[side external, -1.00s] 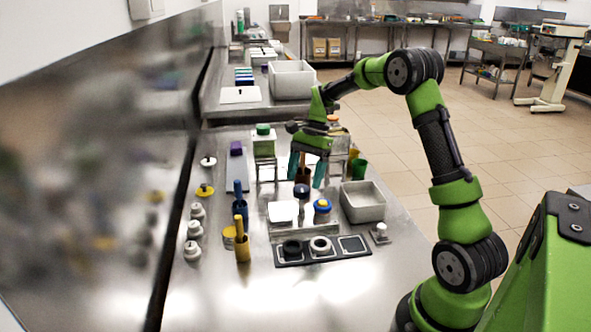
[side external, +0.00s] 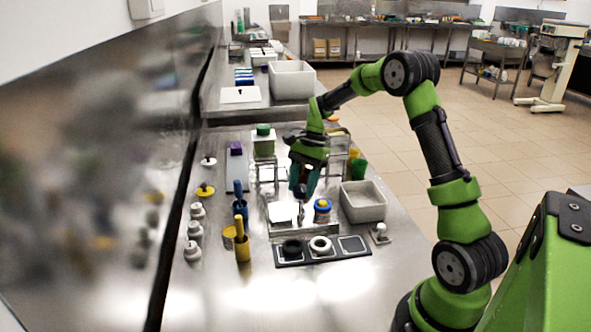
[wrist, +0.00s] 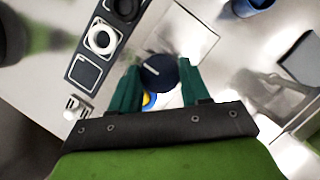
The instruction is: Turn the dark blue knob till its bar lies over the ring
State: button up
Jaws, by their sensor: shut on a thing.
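The dark blue knob (wrist: 163,80) is round, with a short pale bar on its top running from near the middle toward the upper left in the wrist view. My gripper (wrist: 160,68) has its two teal fingers on opposite sides of the knob and is shut on it. In the side view the gripper (side external: 302,186) points down over the knob (side external: 300,191), whose sides are partly hidden by the fingers. No ring mark can be made out clearly beside the knob, so I cannot tell how the bar lies to it.
A blue and yellow knob (side external: 322,206) stands close at the right. A white square plate (side external: 281,212) is at the left. A dark tray (side external: 352,245) with a black and a white ring-shaped piece (side external: 320,245) lies in front. A grey bin (side external: 363,201) stands right.

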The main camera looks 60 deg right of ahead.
jog(key=shift+n, duration=0.3)
jog(key=n+g, duration=0.1)
jog(key=n, duration=0.1)
jog(key=n+g, duration=0.1)
jog(key=n, duration=0.1)
jog(key=shift+w+n+h, duration=0.15)
jog(key=shift+n+h, duration=0.15)
jog(key=n+g+h, duration=0.1)
jog(key=n, duration=0.3)
jog(key=shift+w+a, duration=0.1)
jog(key=n, duration=0.2)
jog(key=n+g+h, duration=0.1)
jog(key=n, duration=0.2)
jog(key=shift+a+h, duration=0.1)
jog(key=shift+h, duration=0.2)
jog(key=shift+w+n+h, duration=0.1)
jog(key=shift+n+h, duration=0.6)
jog(key=shift+n, duration=1.1)
jog(key=o, duration=1.1)
jog(key=shift+a, duration=0.1)
jog(key=shift+c, duration=0.2)
